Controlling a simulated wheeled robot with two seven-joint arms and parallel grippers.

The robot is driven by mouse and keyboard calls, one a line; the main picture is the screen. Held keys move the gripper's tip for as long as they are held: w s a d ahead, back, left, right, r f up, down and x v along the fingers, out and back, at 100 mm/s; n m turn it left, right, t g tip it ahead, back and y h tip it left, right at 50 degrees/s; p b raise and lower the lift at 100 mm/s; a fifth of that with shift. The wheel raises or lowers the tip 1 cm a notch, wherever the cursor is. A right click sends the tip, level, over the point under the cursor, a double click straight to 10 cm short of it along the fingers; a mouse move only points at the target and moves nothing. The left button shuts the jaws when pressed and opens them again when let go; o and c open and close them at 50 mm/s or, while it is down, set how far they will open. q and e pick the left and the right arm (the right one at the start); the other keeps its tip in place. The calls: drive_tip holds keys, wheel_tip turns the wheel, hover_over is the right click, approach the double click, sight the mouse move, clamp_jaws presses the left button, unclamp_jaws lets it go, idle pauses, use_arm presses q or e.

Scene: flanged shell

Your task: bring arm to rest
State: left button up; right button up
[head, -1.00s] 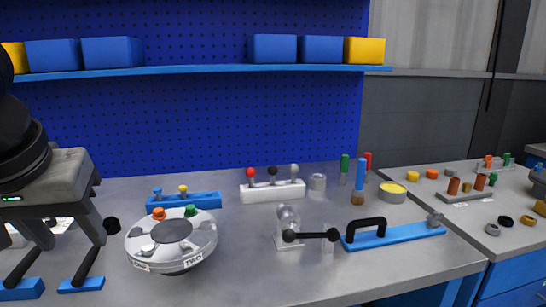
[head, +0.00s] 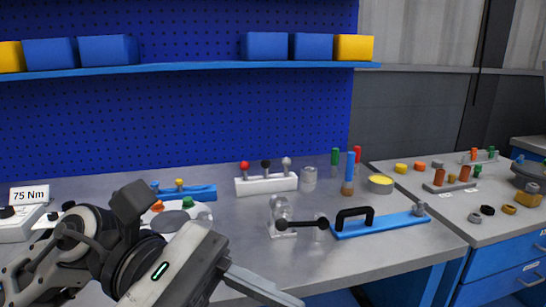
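My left gripper (head: 272,290) is in the lower middle of the head view, its arm coming in from the left. It is turned side-on, with its finger reaching toward the bottom edge, in front of the workbench (head: 350,262). The fingers overlap or run out of view, so I cannot tell whether they are apart. I see nothing held in the visible part. The arm hides most of the round silver flanged shell (head: 200,212), which sits on the bench with an orange and a green knob showing. My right gripper is not in view.
A box labelled 75 Nm (head: 28,212) is at the left. A second table (head: 455,205) is at the right.

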use_arm(q)
drive_tip(key=w+a+r+n+t+h, duration=0.1)
drive_tip(key=w+n+t+h, duration=0.4)
drive_tip(key=n, duration=0.6)
drive_tip(key=w+r+n+t+h, duration=0.25)
drive_tip(key=n+t+h, duration=0.35)
drive_tip(key=n, duration=0.4)
drive_tip(key=w+a+f+n+t+y+p, duration=0.1)
drive_tip(key=w+a+f+n+t+y, duration=0.15)
drive_tip(key=f+n+t+y, duration=0.55)
drive_tip(key=w+a+f+n+t+y, duration=0.15)
drive_tip(key=w+n+t+y, duration=0.35)
drive_tip(key=n, duration=0.7)
drive_tip(key=s+a+f+n+y, duration=0.1)
drive_tip(key=a+f+n+y, duration=0.15)
drive_tip(key=f+n, duration=0.3)
drive_tip(key=s+a+f+n+y, duration=0.1)
drive_tip(key=a+f+n+y, duration=0.15)
drive_tip(key=f+n, duration=0.35)
drive_tip(key=s+a+f+n+g+y, duration=0.1)
drive_tip(key=s+f+n+g+y, duration=0.1)
drive_tip(key=s+f, duration=0.3)
drive_tip(key=s+a+f+n+g+y, duration=0.1)
drive_tip(key=s+f+n+g, duration=0.3)
drive_tip(key=f, duration=0.7)
drive_tip(key=shift+s+a+n+g+y+p, duration=0.15)
drive_tip(key=shift+s+n+g+y+p, duration=0.3)
drive_tip(key=shift+n+y, duration=0.3)
